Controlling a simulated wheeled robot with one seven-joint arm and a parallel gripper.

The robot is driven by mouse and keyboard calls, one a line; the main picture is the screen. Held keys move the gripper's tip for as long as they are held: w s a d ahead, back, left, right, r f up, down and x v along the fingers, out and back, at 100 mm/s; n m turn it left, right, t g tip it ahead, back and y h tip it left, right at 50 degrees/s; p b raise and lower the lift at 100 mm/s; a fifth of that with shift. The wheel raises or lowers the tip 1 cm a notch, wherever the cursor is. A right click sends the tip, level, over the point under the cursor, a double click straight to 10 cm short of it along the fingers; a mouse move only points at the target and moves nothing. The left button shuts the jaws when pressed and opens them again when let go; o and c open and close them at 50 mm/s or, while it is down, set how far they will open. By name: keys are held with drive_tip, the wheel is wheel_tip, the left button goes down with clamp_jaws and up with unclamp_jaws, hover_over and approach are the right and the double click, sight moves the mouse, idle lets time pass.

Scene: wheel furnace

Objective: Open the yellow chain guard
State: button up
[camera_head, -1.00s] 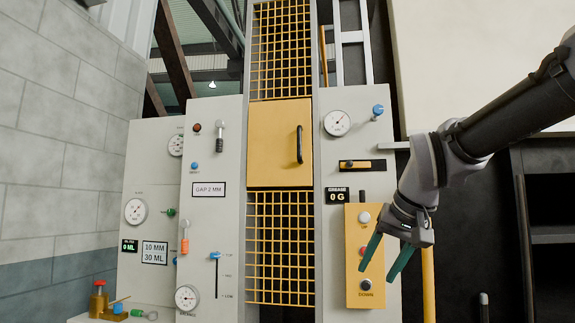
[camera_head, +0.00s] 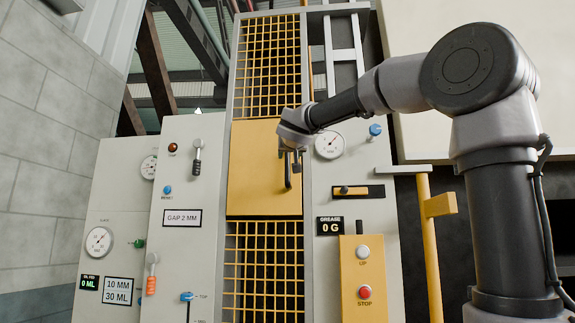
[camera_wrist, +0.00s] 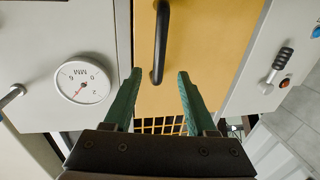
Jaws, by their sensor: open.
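The yellow chain guard (camera_head: 262,170) is a solid yellow panel, closed flat in the tall frame between yellow mesh sections. Its black vertical bar handle (camera_head: 288,172) is on the right side, and in the head view my gripper partly covers its top. In the wrist view the handle (camera_wrist: 161,40) runs down from the top edge, with its lower end between the green fingertips. My gripper (camera_wrist: 157,76) is open, one finger on each side of the handle's line. In the head view my gripper (camera_head: 292,158) is in front of the guard's upper right. I cannot tell whether it touches the handle.
A dial gauge (camera_head: 329,145), a blue knob (camera_head: 375,130) and a yellow slider (camera_head: 352,191) are right of the guard. An orange box with UP and STOP buttons (camera_head: 364,292) stands below. Yellow mesh (camera_head: 262,270) lies under the guard. A yellow post (camera_head: 430,250) stands right.

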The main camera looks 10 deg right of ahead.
sight(288, 163)
drive_tip(key=w, duration=0.3)
drive_tip(key=w+d, duration=0.1)
drive_tip(key=w, duration=0.6)
drive_tip(key=shift+w+d, duration=0.15)
clamp_jaws()
idle(1.1)
